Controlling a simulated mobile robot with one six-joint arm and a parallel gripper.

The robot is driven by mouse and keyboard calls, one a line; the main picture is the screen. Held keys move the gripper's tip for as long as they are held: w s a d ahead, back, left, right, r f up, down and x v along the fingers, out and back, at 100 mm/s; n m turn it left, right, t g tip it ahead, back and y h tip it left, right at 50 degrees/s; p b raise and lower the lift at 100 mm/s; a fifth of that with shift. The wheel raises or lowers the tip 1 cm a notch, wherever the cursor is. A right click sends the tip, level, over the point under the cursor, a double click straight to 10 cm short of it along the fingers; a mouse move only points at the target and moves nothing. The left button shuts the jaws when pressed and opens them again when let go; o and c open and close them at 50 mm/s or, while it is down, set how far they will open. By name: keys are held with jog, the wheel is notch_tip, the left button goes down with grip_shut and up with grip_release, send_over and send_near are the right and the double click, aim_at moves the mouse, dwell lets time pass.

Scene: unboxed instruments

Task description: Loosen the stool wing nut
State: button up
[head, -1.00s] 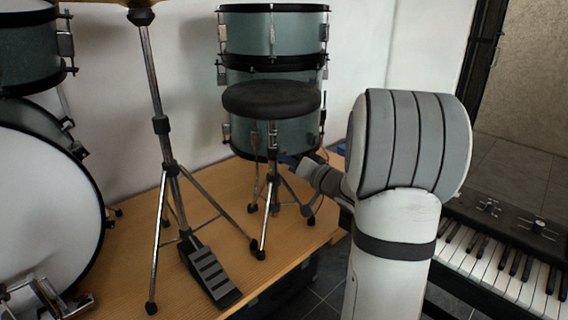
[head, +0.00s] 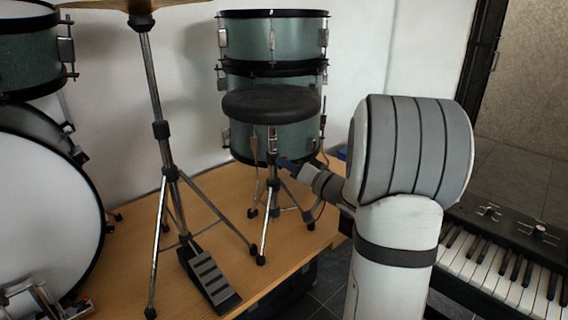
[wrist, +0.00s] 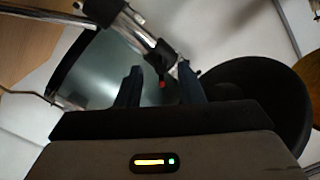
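The drum stool has a round black seat (head: 271,104) on a chrome post with tripod legs (head: 264,225). My gripper (head: 284,161) is at the stool's post, just below the seat, reaching in from the right. In the wrist view the two blue fingers of my gripper (wrist: 160,82) stand apart, open. The stool's black collar (wrist: 160,54) on the chrome tube lies between and beyond the fingertips. A small red spot shows between the fingers. I cannot make out the wing nut's shape clearly. The seat (wrist: 255,95) also shows to the right of the fingers.
A stack of green drums (head: 272,40) stands behind the stool. A cymbal stand with a pedal (head: 210,275) is left of it, beside a bass drum (head: 40,210). A keyboard (head: 500,260) is at the right. The wooden platform (head: 200,205) has bare room between stand and stool.

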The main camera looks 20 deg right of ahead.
jog(key=p+v, duration=0.1)
jog(key=v, duration=0.4)
jog(key=shift+s, duration=0.3)
notch_tip(320, 180, up, 7)
jog(key=s+a+g+h+p, duration=0.2)
jog(key=a+g+h+p, duration=0.15)
jog(key=h+p, duration=0.5)
jog(key=s+a+n+g+y+p, duration=0.1)
jog(key=s+a+g, duration=0.4)
jog(key=s, duration=0.5)
jog(key=s+a+r+n+g+y+p, duration=0.1)
jog(key=s+a+n+g+p, duration=0.2)
jog(key=s+a+g+p, duration=0.3)
jog(key=s+a, duration=0.2)
jog(key=s, duration=0.3)
jog(key=shift+s+a+r, duration=0.15)
jog(key=shift+s+a, duration=0.1)
